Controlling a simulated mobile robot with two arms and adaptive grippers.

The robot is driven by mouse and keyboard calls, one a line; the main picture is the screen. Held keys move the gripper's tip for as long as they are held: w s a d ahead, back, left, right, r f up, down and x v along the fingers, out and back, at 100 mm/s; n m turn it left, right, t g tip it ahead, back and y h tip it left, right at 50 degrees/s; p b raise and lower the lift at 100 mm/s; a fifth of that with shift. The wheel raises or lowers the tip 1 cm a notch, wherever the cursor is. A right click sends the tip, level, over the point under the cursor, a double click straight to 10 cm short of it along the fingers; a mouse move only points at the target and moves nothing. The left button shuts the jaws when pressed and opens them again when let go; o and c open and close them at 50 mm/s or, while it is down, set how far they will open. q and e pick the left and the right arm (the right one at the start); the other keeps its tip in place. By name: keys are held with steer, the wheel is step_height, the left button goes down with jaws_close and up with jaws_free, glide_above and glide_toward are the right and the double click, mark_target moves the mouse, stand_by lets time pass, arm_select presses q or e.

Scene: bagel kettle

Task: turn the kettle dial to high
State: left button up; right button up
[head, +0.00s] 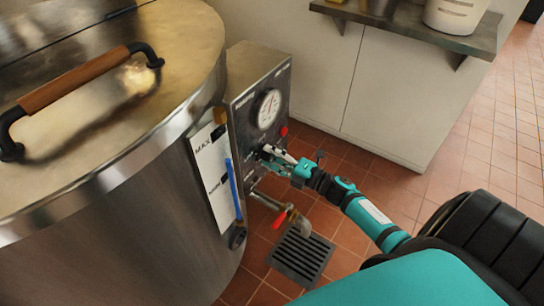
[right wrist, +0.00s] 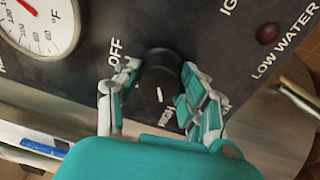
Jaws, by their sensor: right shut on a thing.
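The kettle (head: 150,185) is a large steel vessel at the left of the head view, with a wooden-handled lid. Its dark control box (head: 245,105) stands at its right side. The black dial (right wrist: 160,70) is on the panel in the right wrist view, between the words OFF and HIGH. Its white mark points down, towards the HIGH lettering (right wrist: 166,116). My right gripper (head: 268,152) is at the panel below the gauge. In the right wrist view its fingers (right wrist: 158,92) are shut on the dial from both sides. My left gripper is not in view.
A round temperature gauge (head: 267,108) sits above the dial. A tap with a red handle (head: 280,219) sticks out below my right gripper, above a floor drain (head: 300,256). A wall shelf (head: 425,27) holds containers. The tiled floor at right is clear.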

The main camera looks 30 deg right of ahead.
steer(key=shift+f, duration=0.1)
steer(key=o, duration=1.2)
steer(key=v, duration=1.2)
